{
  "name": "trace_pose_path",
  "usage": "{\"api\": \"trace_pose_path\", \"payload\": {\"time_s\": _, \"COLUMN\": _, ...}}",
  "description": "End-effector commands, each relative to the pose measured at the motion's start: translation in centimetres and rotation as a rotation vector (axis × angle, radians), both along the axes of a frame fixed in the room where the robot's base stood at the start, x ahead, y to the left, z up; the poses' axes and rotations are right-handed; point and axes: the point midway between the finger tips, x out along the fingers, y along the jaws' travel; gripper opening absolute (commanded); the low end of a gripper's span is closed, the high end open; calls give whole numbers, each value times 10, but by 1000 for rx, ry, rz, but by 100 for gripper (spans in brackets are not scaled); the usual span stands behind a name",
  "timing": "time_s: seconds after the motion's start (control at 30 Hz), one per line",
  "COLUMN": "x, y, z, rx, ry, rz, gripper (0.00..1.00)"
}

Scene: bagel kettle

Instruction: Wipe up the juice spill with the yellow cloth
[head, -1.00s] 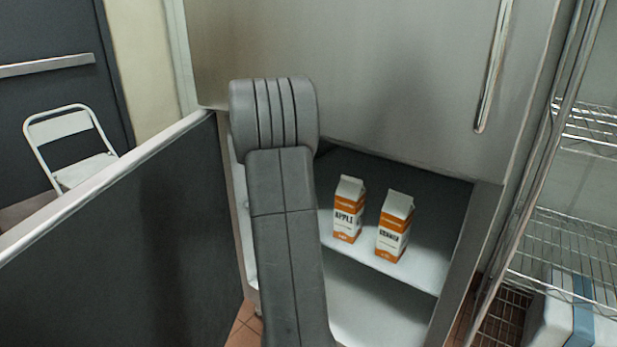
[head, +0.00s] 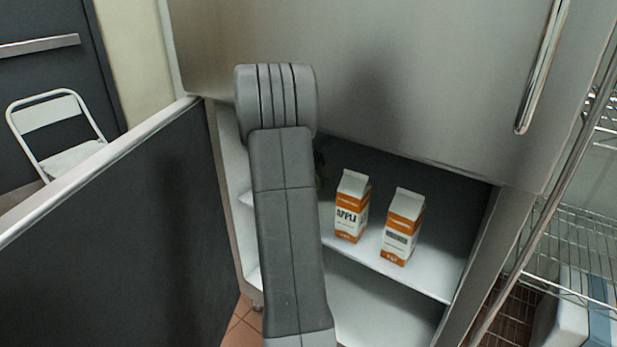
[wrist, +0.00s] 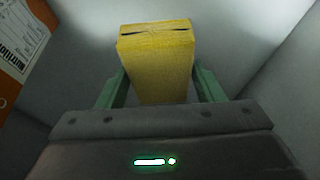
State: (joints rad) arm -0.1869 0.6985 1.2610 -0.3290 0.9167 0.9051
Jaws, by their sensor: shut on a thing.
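No juice spill can be made out in either view.
An apple carton (head: 351,206) and a second orange-and-white carton (head: 402,227) stand upright on the cabinet shelf (head: 440,287). Part of a carton (wrist: 15,55) is at the wrist view's left edge. A dark panel (head: 130,220) is left; a wire rack (head: 570,240) is right.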

Motion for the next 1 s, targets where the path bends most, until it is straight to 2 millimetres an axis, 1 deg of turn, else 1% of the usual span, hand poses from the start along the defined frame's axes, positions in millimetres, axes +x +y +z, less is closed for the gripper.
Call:
{"api": "trace_pose_path", "payload": {"time_s": 0.03, "x": 2, "y": 2, "z": 4, "rx": 1, "ry": -14, "rz": 4, "gripper": 35}}
{"api": "trace_pose_path", "payload": {"time_s": 0.07, "x": 2, "y": 2, "z": 2, "rx": 1, "ry": -14, "rz": 4, "gripper": 35}}
{"api": "trace_pose_path", "payload": {"time_s": 0.17, "x": 1, "y": 2, "z": -8, "rx": 0, "ry": -14, "rz": 5, "gripper": 35}}
{"api": "trace_pose_path", "payload": {"time_s": 0.4, "x": 0, "y": 2, "z": -37, "rx": 0, "ry": -8, "rz": 4, "gripper": 35}}
{"api": "trace_pose_path", "payload": {"time_s": 0.53, "x": 0, "y": 1, "z": -48, "rx": 0, "ry": -7, "rz": 4, "gripper": 35}}
{"api": "trace_pose_path", "payload": {"time_s": 0.67, "x": 0, "y": 1, "z": -52, "rx": 0, "ry": -7, "rz": 4, "gripper": 35}}
{"api": "trace_pose_path", "payload": {"time_s": 1.0, "x": 0, "y": 1, "z": -53, "rx": 0, "ry": -6, "rz": 3, "gripper": 35}}
